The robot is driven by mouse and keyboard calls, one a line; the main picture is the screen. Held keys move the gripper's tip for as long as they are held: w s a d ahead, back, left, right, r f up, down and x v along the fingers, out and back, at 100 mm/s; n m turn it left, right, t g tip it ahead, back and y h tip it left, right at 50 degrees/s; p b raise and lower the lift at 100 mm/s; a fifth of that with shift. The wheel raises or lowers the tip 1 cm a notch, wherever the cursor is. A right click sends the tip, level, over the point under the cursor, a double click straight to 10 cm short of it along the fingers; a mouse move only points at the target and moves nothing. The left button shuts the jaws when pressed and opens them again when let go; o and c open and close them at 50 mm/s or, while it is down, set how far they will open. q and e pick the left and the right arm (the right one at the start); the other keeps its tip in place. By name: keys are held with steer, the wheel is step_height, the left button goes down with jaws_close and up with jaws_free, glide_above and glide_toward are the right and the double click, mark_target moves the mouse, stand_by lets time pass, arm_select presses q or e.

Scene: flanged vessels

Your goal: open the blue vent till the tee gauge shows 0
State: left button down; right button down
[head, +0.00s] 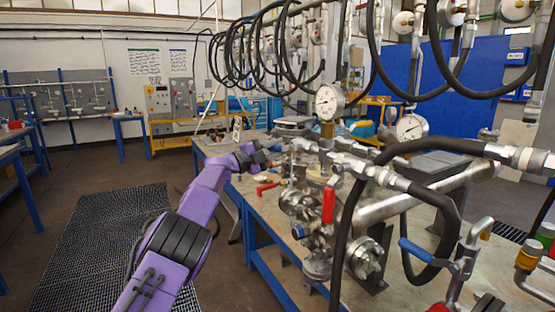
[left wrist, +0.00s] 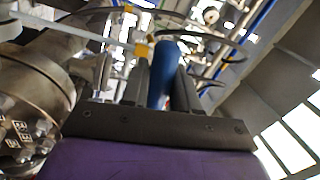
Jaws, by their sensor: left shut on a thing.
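My left gripper (head: 262,160) reaches in from the left over the bench, at the fittings on its far side. In the left wrist view its two dark fingers (left wrist: 162,88) are shut on a blue handle (left wrist: 163,72), which I take as the blue vent. The gripper hides this handle in the head view. A round white dial gauge (head: 330,101) stands upright on a brass fitting, right of the gripper; a second gauge (head: 411,127) sits further right. I cannot tell which is the tee gauge, and the readings are too small to tell. My right gripper is not in view.
A red lever (head: 328,205) and flanged steel pipework stand in front on the bench (head: 262,215). Another blue lever (head: 417,250) is at the right foreground. Black hoses loop overhead and at the right. A steel flange (left wrist: 35,85) is close left of the gripper. Open floor lies left.

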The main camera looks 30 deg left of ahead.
arm_select(q)
steer(key=shift+a+r+m+p, duration=0.1)
steer(key=shift+r+m+p, duration=0.15)
steer(key=shift+r+m, duration=0.4)
steer(key=shift+r+m+p, duration=0.25)
steer(key=shift+m, duration=0.7)
steer(key=shift+g+h, duration=0.3)
steer(key=shift+h, duration=0.1)
steer(key=c, duration=1)
jaws_free()
